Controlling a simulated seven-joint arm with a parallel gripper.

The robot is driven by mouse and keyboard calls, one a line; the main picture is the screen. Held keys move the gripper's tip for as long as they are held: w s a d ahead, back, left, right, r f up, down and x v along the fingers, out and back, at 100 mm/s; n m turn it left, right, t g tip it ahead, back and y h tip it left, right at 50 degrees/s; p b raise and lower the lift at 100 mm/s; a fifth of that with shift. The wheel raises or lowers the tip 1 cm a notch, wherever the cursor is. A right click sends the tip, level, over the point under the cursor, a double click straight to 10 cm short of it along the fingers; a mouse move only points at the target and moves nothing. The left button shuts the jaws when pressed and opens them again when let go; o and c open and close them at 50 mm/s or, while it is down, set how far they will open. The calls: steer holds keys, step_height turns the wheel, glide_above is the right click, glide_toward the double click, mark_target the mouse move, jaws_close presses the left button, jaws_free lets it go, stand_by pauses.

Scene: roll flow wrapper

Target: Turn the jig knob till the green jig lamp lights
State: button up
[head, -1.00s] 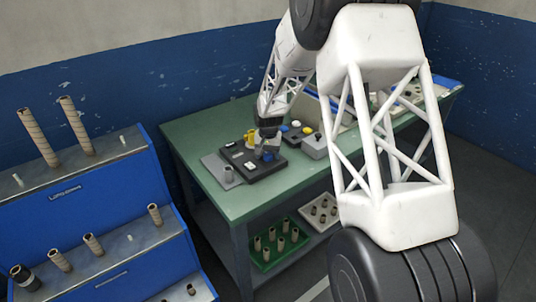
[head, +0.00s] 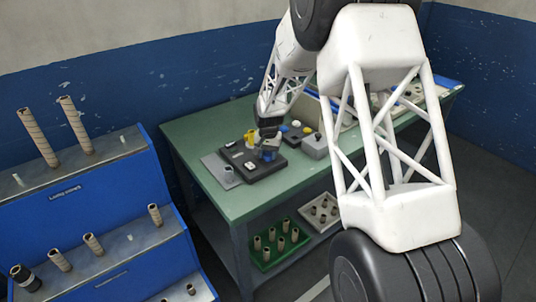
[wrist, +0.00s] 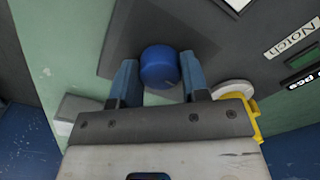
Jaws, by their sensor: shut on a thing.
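The blue jig knob (wrist: 160,66) stands on a dark panel in the wrist view. My gripper (wrist: 159,80) is shut on it, one blue-grey finger on each side. In the head view my gripper (head: 268,143) is down at the black jig board (head: 262,172) on the green bench and hides most of the knob. A "Notch" label and a dark green window (wrist: 304,57) show on the panel at the right of the wrist view. I cannot tell whether any jig lamp is lit.
A yellow part (head: 250,136) stands close beside my gripper. A grey box (head: 315,147) and small coloured parts lie to the right on the green bench (head: 195,135). A grey plate (head: 215,166) lies left of the board. A blue rack (head: 75,195) with cardboard tubes stands at the left.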

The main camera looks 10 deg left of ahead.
mark_target(268, 154)
steer(key=m, duration=1.1)
stand_by(0.5)
steer(key=o, duration=0.9)
steer(key=shift+r, duration=0.1)
steer(key=shift+r, duration=3.8)
steer(key=shift+r, duration=0.1)
